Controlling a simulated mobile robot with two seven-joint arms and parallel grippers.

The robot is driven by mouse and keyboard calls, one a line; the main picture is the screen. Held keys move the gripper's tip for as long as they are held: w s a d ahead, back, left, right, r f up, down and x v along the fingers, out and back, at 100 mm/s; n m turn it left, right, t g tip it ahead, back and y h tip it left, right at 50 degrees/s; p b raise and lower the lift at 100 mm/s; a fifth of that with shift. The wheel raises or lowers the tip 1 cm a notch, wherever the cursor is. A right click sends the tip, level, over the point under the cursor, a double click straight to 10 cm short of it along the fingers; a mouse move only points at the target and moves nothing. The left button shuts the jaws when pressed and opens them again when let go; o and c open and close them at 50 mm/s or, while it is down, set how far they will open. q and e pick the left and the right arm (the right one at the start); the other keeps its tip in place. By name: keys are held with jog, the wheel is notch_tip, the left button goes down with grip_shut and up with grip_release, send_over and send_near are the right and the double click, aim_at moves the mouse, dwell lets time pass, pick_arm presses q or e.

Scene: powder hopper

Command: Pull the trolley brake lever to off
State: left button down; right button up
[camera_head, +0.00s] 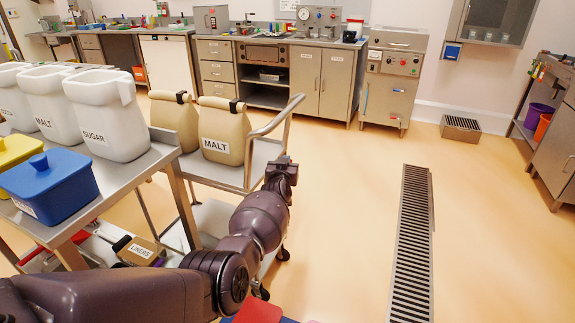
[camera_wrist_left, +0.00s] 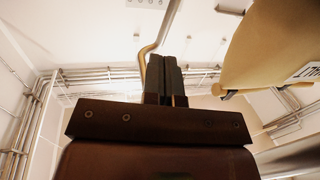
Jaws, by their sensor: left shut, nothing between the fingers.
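The steel trolley (camera_head: 222,172) stands left of centre in the head view, with a bent tube handle (camera_head: 275,125) at its right end. I cannot make out its brake lever; my arm hides part of that end and the lower frame. My left gripper (camera_head: 284,162) is shut and empty at the trolley's handle end, just below the handle's bend in the picture. In the left wrist view its fingers (camera_wrist_left: 167,72) are together, and a tube (camera_wrist_left: 165,30) rises behind the tips; whether they touch I cannot tell. My right gripper is not in view.
Tan sacks marked MALT (camera_head: 224,132) stand on the trolley; one sack (camera_wrist_left: 268,48) shows in the left wrist view. A steel table (camera_head: 130,172) with white jugs (camera_head: 104,115) and a blue tub (camera_head: 50,187) is at left. The floor right of the trolley is clear, with a drain grate (camera_head: 412,240).

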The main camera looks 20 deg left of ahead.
pick_arm(q)
jog(key=shift+s+d+r, duration=0.15)
jog(key=shift+s+r, duration=0.2)
jog(key=shift+s, duration=0.2)
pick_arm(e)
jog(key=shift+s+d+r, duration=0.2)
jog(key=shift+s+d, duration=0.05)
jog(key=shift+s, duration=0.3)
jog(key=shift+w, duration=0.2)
